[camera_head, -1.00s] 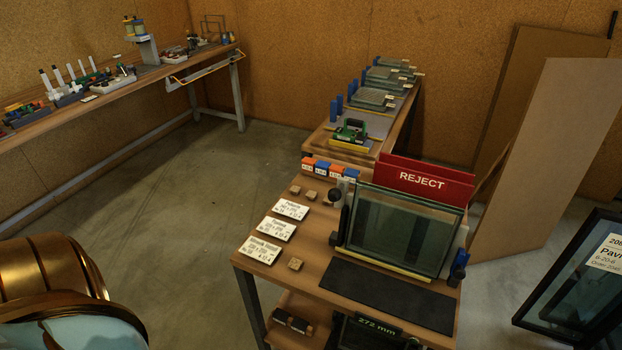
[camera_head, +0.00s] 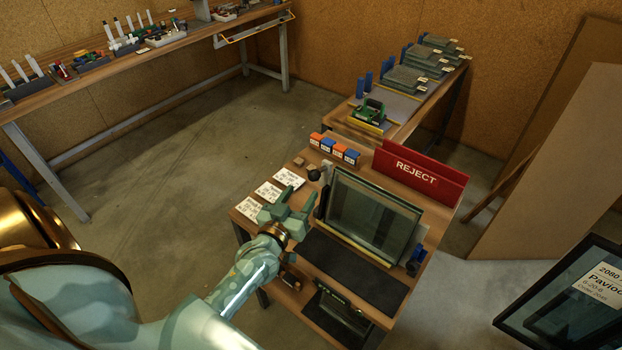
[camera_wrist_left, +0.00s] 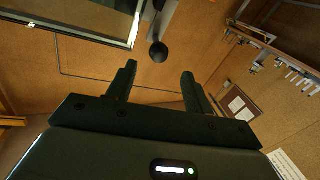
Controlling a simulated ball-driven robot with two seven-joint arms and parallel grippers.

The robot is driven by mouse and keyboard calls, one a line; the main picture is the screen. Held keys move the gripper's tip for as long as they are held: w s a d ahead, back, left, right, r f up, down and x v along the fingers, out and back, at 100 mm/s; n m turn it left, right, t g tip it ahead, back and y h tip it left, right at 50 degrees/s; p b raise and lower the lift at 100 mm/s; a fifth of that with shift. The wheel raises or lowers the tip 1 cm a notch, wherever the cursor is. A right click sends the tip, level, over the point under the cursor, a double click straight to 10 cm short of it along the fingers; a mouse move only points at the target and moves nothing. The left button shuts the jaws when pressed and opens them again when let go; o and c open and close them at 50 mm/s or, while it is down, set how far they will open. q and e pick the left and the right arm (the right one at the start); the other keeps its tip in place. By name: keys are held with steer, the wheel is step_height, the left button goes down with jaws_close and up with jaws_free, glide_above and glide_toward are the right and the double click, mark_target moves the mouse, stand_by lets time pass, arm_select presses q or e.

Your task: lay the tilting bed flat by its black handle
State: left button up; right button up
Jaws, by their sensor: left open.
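The tilting bed (camera_head: 352,248) stands steeply tilted on the workbench, with a framed glass pane (camera_head: 372,215) leaning on it. Its black handle (camera_head: 313,174), a round knob, is at the bed's upper left corner. My left gripper (camera_head: 298,198) is open and empty, just left of the bed and a little nearer to me than the knob. In the left wrist view the knob (camera_wrist_left: 158,52) appears between and beyond the two open fingertips (camera_wrist_left: 158,72), with no contact visible. My right gripper is not in view.
White label cards (camera_head: 270,192) lie left of the gripper. Orange and blue blocks (camera_head: 334,148) and a red REJECT rack (camera_head: 420,175) stand behind the bed. A dark mat (camera_head: 352,272) lies in front. A framed pane (camera_head: 570,300) leans at the right.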

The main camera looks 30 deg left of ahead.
mark_target(311, 179)
arm_select(q)
steer(key=w, duration=0.7)
steer(key=shift+a+b, duration=0.4)
jaws_close()
